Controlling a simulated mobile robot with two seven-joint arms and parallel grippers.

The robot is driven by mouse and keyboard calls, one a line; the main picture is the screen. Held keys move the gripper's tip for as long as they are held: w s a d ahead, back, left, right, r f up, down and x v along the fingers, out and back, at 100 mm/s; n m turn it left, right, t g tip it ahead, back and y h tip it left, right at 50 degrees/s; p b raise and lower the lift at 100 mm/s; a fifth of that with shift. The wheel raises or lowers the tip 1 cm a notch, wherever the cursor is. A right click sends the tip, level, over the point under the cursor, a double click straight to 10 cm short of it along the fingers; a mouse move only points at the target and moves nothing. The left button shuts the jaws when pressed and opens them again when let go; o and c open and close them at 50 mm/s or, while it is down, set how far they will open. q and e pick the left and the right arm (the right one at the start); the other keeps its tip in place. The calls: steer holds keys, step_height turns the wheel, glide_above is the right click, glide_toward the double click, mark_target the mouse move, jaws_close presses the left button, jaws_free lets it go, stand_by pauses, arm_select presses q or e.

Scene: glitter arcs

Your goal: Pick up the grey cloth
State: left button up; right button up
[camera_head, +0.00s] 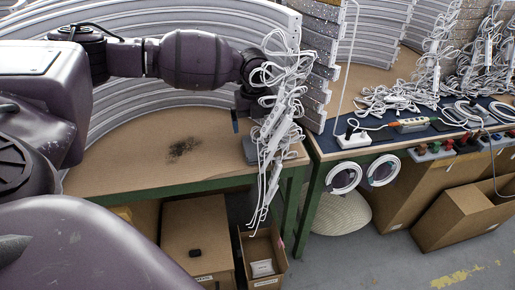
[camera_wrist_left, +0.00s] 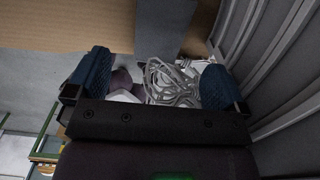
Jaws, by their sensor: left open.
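A flat grey piece (camera_head: 250,150), which looks like the grey cloth, lies near the right end of the brown table, partly hidden behind hanging white cables. In the left wrist view a grey rectangle (camera_wrist_left: 165,28) lies on the brown surface, beyond the fingers. My left gripper (camera_wrist_left: 155,78) is open, its two blue finger pads wide apart with no cloth between them. In the head view the left gripper (camera_head: 252,105) is above the cloth, mostly hidden by the cables. My right gripper is not in view.
White cables (camera_head: 275,130) hang in front of my left gripper and show between its fingers in the wrist view (camera_wrist_left: 172,82). Curved grey arcs (camera_head: 140,30) stand behind the table (camera_head: 130,160). Cardboard boxes (camera_head: 197,235) are below. A second bench (camera_head: 365,145) holds cables and a power strip.

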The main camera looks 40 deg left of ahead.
mark_target(254, 144)
arm_select(q)
step_height(254, 144, down, 3)
steer(key=shift+f+b, duration=0.3)
steer(key=shift+f, duration=0.05)
step_height(254, 144, down, 4)
steer(key=shift+f+b, duration=0.15)
steer(key=shift+b, duration=0.4)
steer(key=shift+f, duration=0.25)
steer(key=shift+r, duration=0.1)
steer(key=shift+c, duration=0.5)
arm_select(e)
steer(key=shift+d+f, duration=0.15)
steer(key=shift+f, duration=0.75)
arm_select(q)
steer(key=c, duration=0.9)
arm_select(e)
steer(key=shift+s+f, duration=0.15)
